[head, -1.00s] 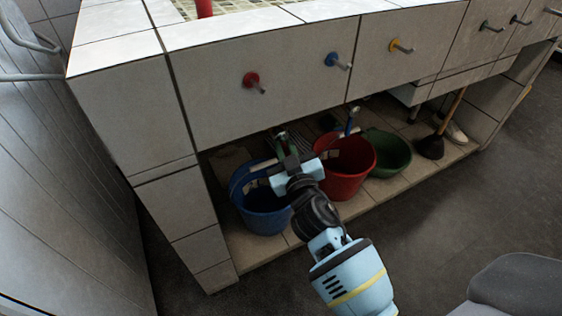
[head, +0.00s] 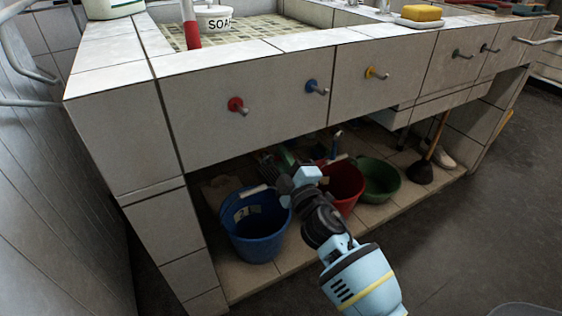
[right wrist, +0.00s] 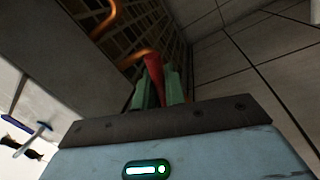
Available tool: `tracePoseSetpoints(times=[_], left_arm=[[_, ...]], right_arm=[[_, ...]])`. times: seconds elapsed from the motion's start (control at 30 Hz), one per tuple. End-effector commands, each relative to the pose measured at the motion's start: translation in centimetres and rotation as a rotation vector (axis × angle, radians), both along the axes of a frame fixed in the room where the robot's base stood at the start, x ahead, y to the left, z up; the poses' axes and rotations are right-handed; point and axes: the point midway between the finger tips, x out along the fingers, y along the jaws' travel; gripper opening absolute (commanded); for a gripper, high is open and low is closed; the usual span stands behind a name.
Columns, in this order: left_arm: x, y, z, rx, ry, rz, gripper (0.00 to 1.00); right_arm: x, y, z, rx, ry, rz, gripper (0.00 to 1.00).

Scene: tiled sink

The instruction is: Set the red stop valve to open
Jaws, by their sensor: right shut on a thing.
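The red stop valve's lever (right wrist: 153,75) shows in the right wrist view beside a copper pipe (right wrist: 142,55). My right gripper (right wrist: 157,88) is shut on this red lever, with one green fingertip on each side. In the head view my right gripper (head: 272,156) reaches under the sink counter, above and behind the blue bucket. The lever is hidden there, behind the gripper and in shadow. My left gripper is in neither view.
A blue bucket (head: 255,230), a red bucket (head: 345,185) and a green basin (head: 378,180) stand on the shelf under the tiled counter (head: 260,90). Red (head: 236,104), blue (head: 312,86) and yellow (head: 372,72) knobs stick out of its front. A plunger (head: 420,172) stands at right.

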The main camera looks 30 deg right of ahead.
Motion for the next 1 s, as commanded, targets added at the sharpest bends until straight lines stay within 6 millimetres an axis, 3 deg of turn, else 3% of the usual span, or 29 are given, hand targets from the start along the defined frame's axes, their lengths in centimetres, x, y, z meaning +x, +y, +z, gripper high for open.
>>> tracePoseSetpoints(times=[0.5, 1.0], left_arm=[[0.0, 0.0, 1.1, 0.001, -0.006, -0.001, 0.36], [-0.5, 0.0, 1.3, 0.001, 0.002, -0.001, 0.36]], right_arm=[[0.1, -0.4, 1.7, -0.333, -0.014, -0.003, 0.00], [0.1, -0.4, 2.0, -0.390, -0.016, -0.003, 0.00]])
